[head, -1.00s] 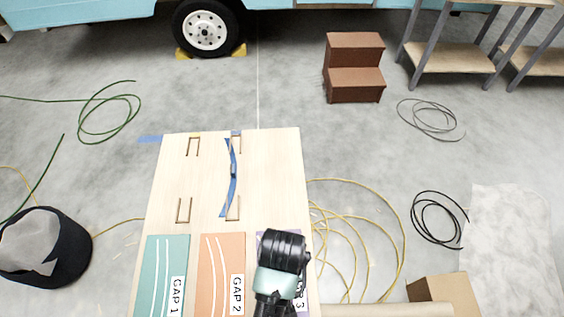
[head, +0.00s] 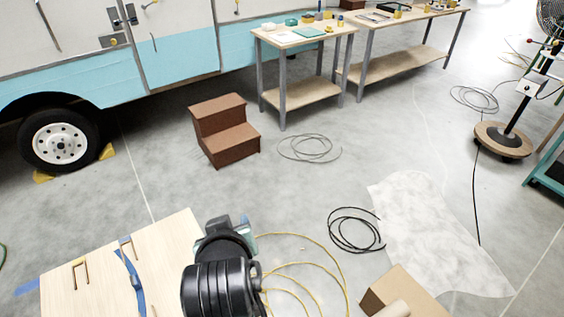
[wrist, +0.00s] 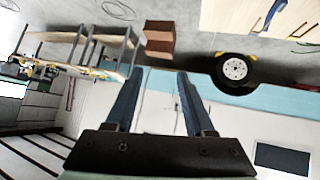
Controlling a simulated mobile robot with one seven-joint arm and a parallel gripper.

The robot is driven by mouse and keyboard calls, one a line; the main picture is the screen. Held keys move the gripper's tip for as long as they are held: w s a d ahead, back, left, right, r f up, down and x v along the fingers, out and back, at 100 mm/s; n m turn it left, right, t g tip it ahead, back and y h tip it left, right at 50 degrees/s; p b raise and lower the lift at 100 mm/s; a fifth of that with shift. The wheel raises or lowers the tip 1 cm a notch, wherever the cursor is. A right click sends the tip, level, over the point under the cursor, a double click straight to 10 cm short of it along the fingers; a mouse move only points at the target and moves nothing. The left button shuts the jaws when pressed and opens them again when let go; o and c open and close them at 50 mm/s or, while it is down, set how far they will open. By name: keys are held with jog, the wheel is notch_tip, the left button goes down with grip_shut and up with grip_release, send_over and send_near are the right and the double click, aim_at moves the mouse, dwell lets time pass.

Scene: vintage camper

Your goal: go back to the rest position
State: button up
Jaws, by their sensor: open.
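My gripper (wrist: 161,78) shows in the wrist view with its two dark fingers apart and nothing between them. The wrist view looks upside down over the room. In the head view my black arm stands at the lower middle and covers the right part of a pale wooden board (head: 85,256). My fingertips cannot be made out there. A blue strap (head: 129,277) lies on the board, and small wooden frames (head: 80,272) stand on it. The strap also shows in the wrist view (wrist: 275,14), well away from my fingers.
A brown step (head: 225,133) stands before the blue and white camper (head: 176,55). Workbenches (head: 300,38) stand behind. Coiled cables (head: 355,232), a cardboard box (head: 405,293) and a pale sheet (head: 425,225) lie to the right. A fan stand (head: 503,140) is at far right. Grey floor between is open.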

jog(key=w+d+r+m+t+b, duration=0.15)
jog(key=r+t, duration=0.35)
jog(key=r, duration=0.8)
jog(key=w+d+r+m+t, duration=0.1)
jog(key=d+r+t, duration=0.3)
jog(key=r, duration=0.9)
jog(key=s+d+r+m+t+h, duration=0.1)
jog(key=s+r+t, duration=0.3)
jog(key=r, duration=0.5)
jog(key=s+d+r+m+t+h+b, duration=0.1)
jog(key=s+d+r+t, duration=0.1)
jog(key=s+r+t, duration=0.2)
jog(key=s+r, duration=0.3)
jog(key=r, duration=0.2)
jog(key=shift+d+r+t, duration=0.2)
jog(key=shift+d+t, duration=0.1)
jog(key=shift+d, duration=0.1)
